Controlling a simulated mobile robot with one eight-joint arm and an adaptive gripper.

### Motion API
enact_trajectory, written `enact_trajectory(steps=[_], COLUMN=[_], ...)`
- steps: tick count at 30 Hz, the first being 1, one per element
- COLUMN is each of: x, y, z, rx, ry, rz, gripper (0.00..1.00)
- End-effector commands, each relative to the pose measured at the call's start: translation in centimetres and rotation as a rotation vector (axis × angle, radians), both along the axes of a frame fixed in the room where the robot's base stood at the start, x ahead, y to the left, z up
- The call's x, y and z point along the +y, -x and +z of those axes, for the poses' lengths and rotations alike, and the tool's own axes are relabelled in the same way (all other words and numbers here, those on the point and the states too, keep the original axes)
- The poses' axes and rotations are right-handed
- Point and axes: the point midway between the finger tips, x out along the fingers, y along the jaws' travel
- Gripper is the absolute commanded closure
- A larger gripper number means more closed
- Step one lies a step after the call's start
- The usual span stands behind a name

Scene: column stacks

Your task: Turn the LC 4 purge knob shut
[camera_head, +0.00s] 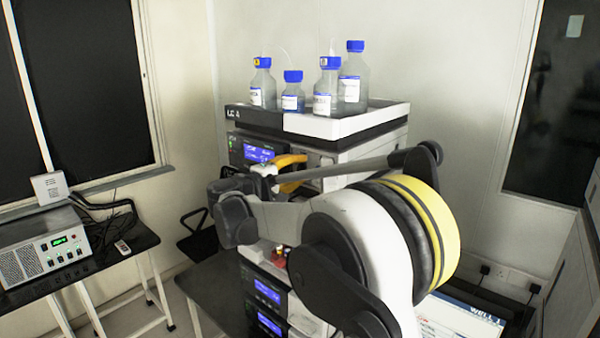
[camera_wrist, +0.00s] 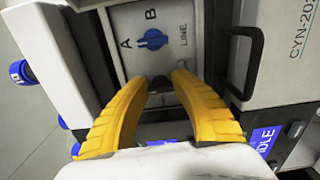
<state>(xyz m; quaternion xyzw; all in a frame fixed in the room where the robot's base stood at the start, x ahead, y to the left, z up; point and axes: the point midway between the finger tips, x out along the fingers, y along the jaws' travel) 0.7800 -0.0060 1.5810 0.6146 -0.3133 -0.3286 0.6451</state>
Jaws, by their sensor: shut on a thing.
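The LC 4 stack (camera_head: 320,128) stands in the middle of the head view, its label on the top tray's front edge. My gripper (camera_head: 302,172) has its yellow fingers at the front of the upper module, beside a blue display. In the wrist view my gripper (camera_wrist: 160,80) has its fingertips on either side of a small dark knob (camera_wrist: 160,83) on a grey panel, and is shut on it. The fingers hide part of the knob, so its turn angle cannot be read. A blue selector knob (camera_wrist: 152,39) with A, B and LINE marks sits farther along the panel.
Several blue-capped bottles (camera_head: 351,80) stand in the tray on top. A black handle (camera_wrist: 254,62) sticks out right of the fingers in the wrist view. A bench with a power unit (camera_head: 45,245) stands at the left. More modules sit below my arm.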

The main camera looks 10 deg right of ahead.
Motion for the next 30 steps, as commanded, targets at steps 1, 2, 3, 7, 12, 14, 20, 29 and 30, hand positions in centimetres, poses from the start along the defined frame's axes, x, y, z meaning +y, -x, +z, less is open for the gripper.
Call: enact_trajectory(steps=[1, 2, 3, 7, 12, 14, 20, 29, 30], x=[-0.05, -0.05, -0.05, -0.05, -0.05, -0.05, -0.04, 0.01, 0.1], y=[-0.01, -0.01, -0.01, -0.02, -0.02, -0.02, -0.03, 0.0, 0.06], z=[0.0, 0.01, 0.02, 0.06, 0.09, 0.1, 0.11, 0.04, 0.03], rx=[-0.013, -0.021, -0.029, -0.047, -0.053, -0.053, -0.053, -0.052, -0.052], ry=[-0.007, -0.013, -0.019, -0.032, -0.036, -0.036, -0.036, -0.036, -0.036], rz=[0.0, 0.0, 0.0, 0.0, 0.0, 0.0, 0.0, 0.0, 0.0], gripper=[1.0, 1.0, 1.0, 1.0, 1.0, 1.0, 0.65, 0.6, 0.6])
